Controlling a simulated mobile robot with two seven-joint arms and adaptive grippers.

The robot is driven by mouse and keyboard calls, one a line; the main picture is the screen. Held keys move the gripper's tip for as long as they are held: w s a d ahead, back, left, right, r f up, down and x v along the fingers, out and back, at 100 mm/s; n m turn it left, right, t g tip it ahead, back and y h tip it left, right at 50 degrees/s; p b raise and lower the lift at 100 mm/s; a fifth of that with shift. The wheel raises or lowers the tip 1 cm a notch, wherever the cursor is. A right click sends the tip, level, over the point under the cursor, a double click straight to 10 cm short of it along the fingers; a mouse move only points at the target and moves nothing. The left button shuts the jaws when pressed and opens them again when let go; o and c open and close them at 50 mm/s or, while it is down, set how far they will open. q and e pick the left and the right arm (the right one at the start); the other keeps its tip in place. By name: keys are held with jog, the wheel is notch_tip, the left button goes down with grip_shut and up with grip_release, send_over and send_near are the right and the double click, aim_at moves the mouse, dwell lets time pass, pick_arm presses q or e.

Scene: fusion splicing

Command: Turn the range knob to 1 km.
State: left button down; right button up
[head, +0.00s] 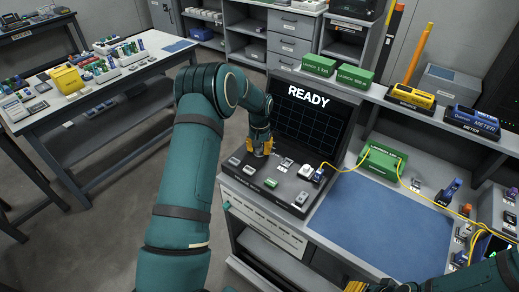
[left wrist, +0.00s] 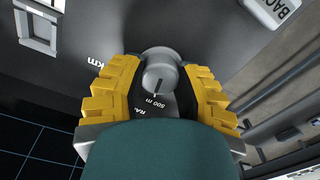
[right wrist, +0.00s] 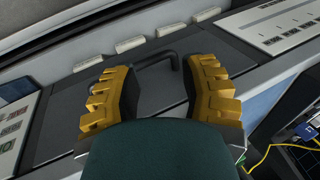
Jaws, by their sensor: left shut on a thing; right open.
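The range knob (left wrist: 160,66) is a round grey knob on the dark panel of the instrument (head: 250,183) whose screen (head: 305,118) reads READY. Its dark pointer line faces the "500 m" label (left wrist: 153,102). A partly cut-off "km" label (left wrist: 95,62) lies to the left in the left wrist view; its number is hidden. My left gripper (head: 262,148) is shut on the knob, one yellow finger on each side. In the head view its fingers hide the knob. My right gripper (right wrist: 161,70) is open, with nothing seen between its fingers.
A white BACK button (left wrist: 272,10) is near the knob. Yellow fibre (head: 345,168) runs from the instrument to a green box (head: 382,162). A blue mat (head: 380,225) is clear. A dark handle (right wrist: 165,58) lies beyond my right gripper's fingers.

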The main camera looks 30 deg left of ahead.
pick_arm(q)
jog(key=m, duration=0.6)
dwell(0.6)
jog(key=c, duration=0.6)
grip_release()
jog(key=shift+o, duration=0.2)
notch_tip(320, 180, up, 12)
dwell(0.3)
